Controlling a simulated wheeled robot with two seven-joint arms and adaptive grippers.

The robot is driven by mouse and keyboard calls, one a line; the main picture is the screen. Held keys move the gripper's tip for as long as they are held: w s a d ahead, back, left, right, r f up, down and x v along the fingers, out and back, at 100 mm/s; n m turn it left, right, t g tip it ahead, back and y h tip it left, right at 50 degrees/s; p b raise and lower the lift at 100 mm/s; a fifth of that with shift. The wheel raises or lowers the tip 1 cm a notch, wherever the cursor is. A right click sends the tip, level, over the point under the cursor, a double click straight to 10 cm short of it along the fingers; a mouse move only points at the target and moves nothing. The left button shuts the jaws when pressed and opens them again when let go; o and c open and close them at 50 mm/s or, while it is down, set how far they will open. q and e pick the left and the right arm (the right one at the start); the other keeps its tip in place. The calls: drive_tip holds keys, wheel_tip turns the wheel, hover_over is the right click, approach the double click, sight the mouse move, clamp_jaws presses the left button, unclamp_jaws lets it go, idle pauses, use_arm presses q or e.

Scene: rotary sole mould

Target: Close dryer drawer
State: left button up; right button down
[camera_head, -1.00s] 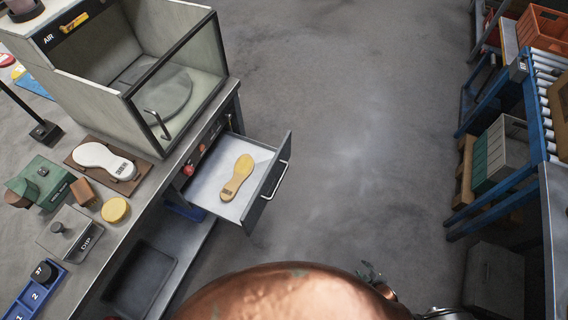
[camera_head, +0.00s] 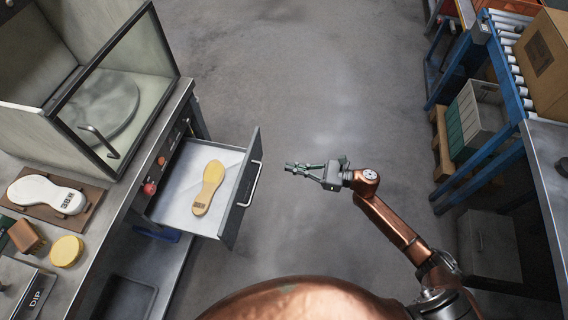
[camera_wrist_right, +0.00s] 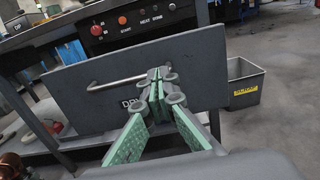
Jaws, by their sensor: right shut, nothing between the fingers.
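The dryer drawer (camera_head: 194,187) is pulled out from the workbench, with a yellow sole (camera_head: 208,188) lying in it. Its grey front panel carries a bar handle (camera_head: 250,184). In the right wrist view the drawer front (camera_wrist_right: 200,68) fills the middle, with the handle (camera_wrist_right: 118,82) partly hidden behind my fingers. My right gripper (camera_head: 290,168) is shut and empty, to the right of the drawer front with a gap in the head view. It also shows in the right wrist view (camera_wrist_right: 158,82), pointing at the panel. My left gripper is not in view.
A glass-fronted cabinet (camera_head: 120,80) stands on the bench above the drawer. A white sole (camera_head: 45,194) and a yellow disc (camera_head: 67,251) lie on the bench. A roller conveyor (camera_head: 508,60) stands at right. The floor between (camera_head: 320,80) is clear.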

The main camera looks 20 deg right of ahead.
sight(250, 158)
drive_tip(key=b+x, duration=0.1)
drive_tip(key=x, duration=1)
drive_tip(key=shift+f, duration=0.1)
drive_tip(key=shift+w+a+b, duration=0.3)
drive_tip(key=shift+w+a, duration=0.05)
drive_tip(key=shift+a, duration=0.05)
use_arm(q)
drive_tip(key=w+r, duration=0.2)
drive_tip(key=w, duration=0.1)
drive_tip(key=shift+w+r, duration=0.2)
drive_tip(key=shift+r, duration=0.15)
use_arm(e)
drive_tip(key=shift+a, duration=0.1)
drive_tip(key=shift+w, duration=0.1)
